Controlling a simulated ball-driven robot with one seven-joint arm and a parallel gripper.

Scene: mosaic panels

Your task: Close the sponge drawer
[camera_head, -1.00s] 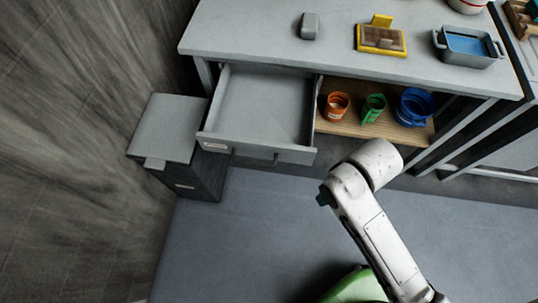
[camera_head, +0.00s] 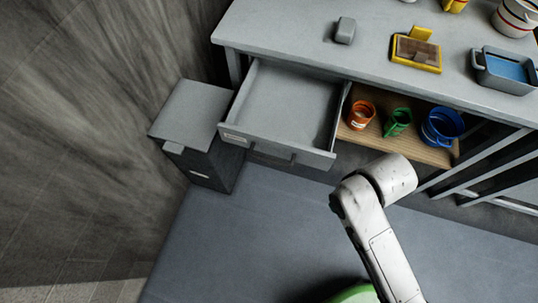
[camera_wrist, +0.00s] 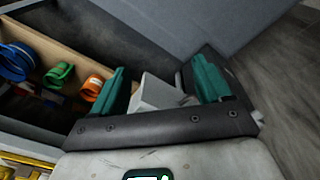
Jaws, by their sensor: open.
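The grey drawer (camera_head: 290,105) is pulled out from under the left end of the grey worktop and looks empty. Its front panel (camera_head: 300,152) carries a dark handle and a small white label. My arm reaches up on the right of the head view, in front of the shelf, and its end is hidden there. In the wrist view my gripper (camera_wrist: 162,84) is open, its two green fingers apart. A light grey block-like shape (camera_wrist: 152,94) shows between and beyond them; I cannot tell whether it is part of the drawer or whether anything touches it.
The worktop (camera_head: 290,30) holds several items. Floor in front is clear.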

